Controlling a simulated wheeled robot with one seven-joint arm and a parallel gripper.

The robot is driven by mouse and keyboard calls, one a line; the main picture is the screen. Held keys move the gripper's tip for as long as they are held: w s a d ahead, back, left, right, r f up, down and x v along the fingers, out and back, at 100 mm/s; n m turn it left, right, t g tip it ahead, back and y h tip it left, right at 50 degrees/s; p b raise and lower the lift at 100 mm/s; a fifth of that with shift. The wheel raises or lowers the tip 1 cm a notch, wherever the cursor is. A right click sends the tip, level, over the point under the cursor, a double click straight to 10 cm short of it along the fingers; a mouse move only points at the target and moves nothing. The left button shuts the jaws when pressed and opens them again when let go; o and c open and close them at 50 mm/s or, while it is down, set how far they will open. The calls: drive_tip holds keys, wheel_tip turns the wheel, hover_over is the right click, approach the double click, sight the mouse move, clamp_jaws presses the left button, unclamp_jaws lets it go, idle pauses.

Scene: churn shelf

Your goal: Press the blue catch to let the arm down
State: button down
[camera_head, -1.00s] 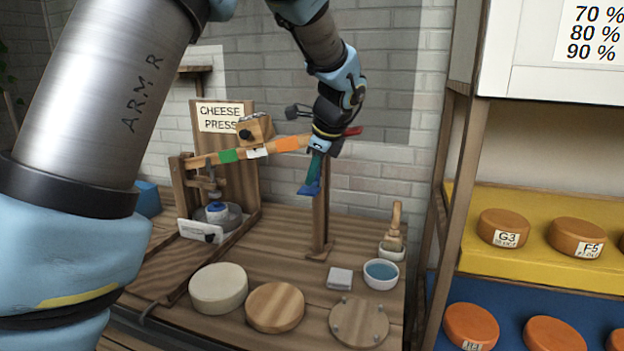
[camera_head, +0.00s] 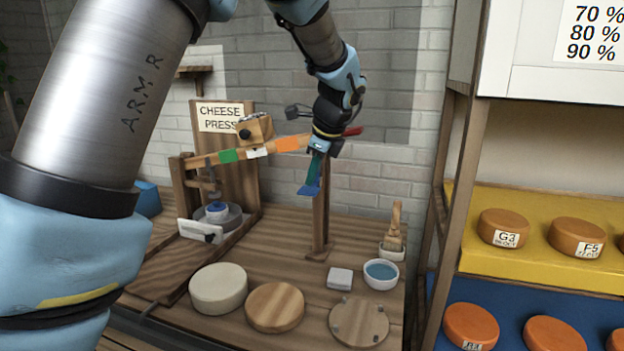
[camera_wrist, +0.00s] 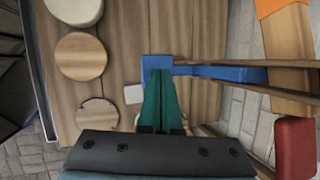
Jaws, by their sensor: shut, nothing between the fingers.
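The press arm (camera_head: 228,156), a wooden lever with green, white and orange bands and a red end (camera_wrist: 296,148), slopes up from the cheese press to a wooden post (camera_head: 320,222). The blue catch (camera_wrist: 230,73) juts out from the post below the arm, with a flat blue end. It also shows in the head view (camera_head: 308,190). My gripper (camera_head: 314,180) points down with its teal fingers shut and empty. In the wrist view its fingertips (camera_wrist: 159,84) overlap the catch's flat end; I cannot tell whether they touch it.
A wooden weight block (camera_head: 255,128) sits on the arm. A shelf of cheeses (camera_head: 503,228) is at right.

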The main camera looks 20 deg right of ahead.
sight(311, 191)
drive_tip(key=shift+f, duration=0.15)
drive_tip(key=shift+f+b, duration=0.85)
drive_tip(key=shift+f, duration=0.7)
drive_tip(key=shift+r, duration=0.2)
drive_tip(key=p+v, duration=0.5)
drive_tip(key=v, duration=0.2)
drive_tip(key=shift+a+r+p, duration=0.2)
drive_tip(key=shift+r+p, duration=0.05)
drive_tip(key=shift+p, duration=0.05)
drive_tip(key=shift+w, duration=0.15)
